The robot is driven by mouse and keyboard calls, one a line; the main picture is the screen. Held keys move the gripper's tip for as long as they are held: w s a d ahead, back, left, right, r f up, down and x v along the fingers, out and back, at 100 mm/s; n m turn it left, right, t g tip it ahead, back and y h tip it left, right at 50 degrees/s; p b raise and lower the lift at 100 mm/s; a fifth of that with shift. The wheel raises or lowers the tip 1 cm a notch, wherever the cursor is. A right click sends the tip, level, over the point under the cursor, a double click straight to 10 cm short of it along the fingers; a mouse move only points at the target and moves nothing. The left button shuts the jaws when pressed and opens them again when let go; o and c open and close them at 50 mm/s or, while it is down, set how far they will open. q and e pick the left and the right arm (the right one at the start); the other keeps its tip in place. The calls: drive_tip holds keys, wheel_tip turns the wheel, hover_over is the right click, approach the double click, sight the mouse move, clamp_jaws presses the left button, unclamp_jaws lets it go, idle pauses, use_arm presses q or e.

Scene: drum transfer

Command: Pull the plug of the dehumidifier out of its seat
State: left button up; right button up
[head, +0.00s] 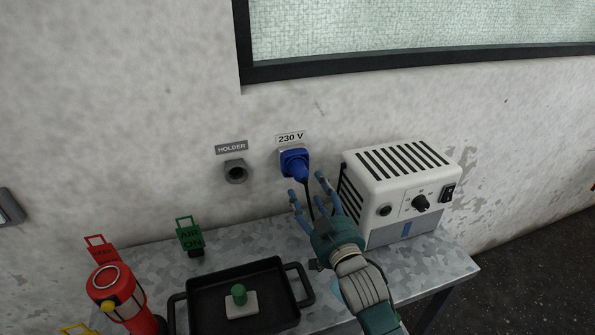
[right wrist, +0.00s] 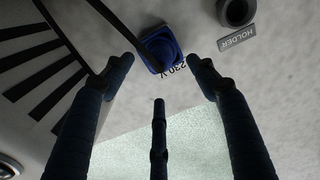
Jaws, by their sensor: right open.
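The blue plug (head: 300,171) sits in the blue wall seat under the "230 V" label, with its dark cable hanging down. The plug and seat also show in the right wrist view (right wrist: 160,50), at the top middle between the fingers. The white dehumidifier (head: 405,185) stands on the table to the right, with a vented top, a knob and a switch. My right gripper (head: 311,192) is open and just below and in front of the plug. In the right wrist view its fingers (right wrist: 160,75) are spread and hold nothing. My left gripper is not in view.
An empty grey holder (head: 235,172) is on the wall left of the seat. A black tray (head: 190,300) holds a block with a green knob (head: 239,294).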

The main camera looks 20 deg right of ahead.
sight(304, 180)
drive_tip(key=w+b, duration=0.1)
drive_tip(key=w, duration=0.6)
drive_tip(key=shift+a+b, duration=0.1)
drive_tip(key=shift+b, duration=0.3)
drive_tip(key=shift+w, duration=0.5)
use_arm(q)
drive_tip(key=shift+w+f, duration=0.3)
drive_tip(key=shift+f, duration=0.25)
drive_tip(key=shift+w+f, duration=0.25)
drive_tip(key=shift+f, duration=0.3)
use_arm(e)
drive_tip(key=shift+w, duration=0.2)
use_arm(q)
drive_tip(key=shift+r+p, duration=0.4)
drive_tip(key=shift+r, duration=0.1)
use_arm(e)
clamp_jaws()
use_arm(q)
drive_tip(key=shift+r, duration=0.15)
use_arm(e)
drive_tip(key=shift+s, duration=0.15)
